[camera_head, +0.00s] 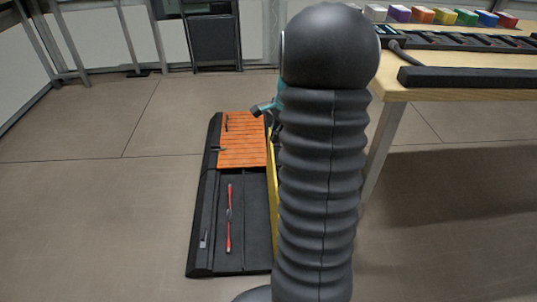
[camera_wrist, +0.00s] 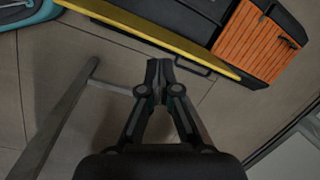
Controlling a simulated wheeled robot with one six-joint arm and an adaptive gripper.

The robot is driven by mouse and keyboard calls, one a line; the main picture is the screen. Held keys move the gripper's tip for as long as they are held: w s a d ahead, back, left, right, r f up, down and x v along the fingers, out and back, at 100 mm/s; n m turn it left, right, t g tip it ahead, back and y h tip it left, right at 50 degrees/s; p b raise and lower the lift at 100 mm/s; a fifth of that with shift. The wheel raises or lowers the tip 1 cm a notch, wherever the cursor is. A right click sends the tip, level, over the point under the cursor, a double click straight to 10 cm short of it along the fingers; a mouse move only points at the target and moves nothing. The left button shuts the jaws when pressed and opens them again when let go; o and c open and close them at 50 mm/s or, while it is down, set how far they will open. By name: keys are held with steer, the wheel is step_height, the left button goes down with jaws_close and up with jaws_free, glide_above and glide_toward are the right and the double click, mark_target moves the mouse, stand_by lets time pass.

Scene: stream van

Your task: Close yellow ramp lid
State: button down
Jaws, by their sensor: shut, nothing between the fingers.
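The yellow ramp lid (camera_head: 272,200) shows as a thin upright strip along the right side of a black case (camera_head: 204,215) on the floor; my arm hides much of it. In the wrist view the lid (camera_wrist: 150,40) is seen nearly edge-on as a long yellow band, with a dark handle (camera_wrist: 192,66) on its near side. The lid stands open. My gripper (camera_wrist: 160,66) is shut and empty, its tips just short of the yellow band in the picture; I cannot tell whether they touch it. In the head view my arm hides the fingertips.
The case holds an orange slatted panel (camera_head: 242,140) and a red bar (camera_head: 229,220). A wooden table (camera_head: 470,95) stands to the right, its leg (camera_head: 382,145) near my arm. Coloured blocks lie on it. The floor left of the case is clear.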

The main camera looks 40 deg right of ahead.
steer(key=d+f+m+y, duration=0.1)
steer(key=d+f+m, duration=0.4)
steer(key=d+f, duration=0.5)
steer(key=w+a+f, duration=0.3)
steer(key=a+f, duration=0.1)
steer(key=f, duration=0.4)
steer(key=shift+a+f+m, duration=0.3)
steer(key=shift+a+f, duration=0.1)
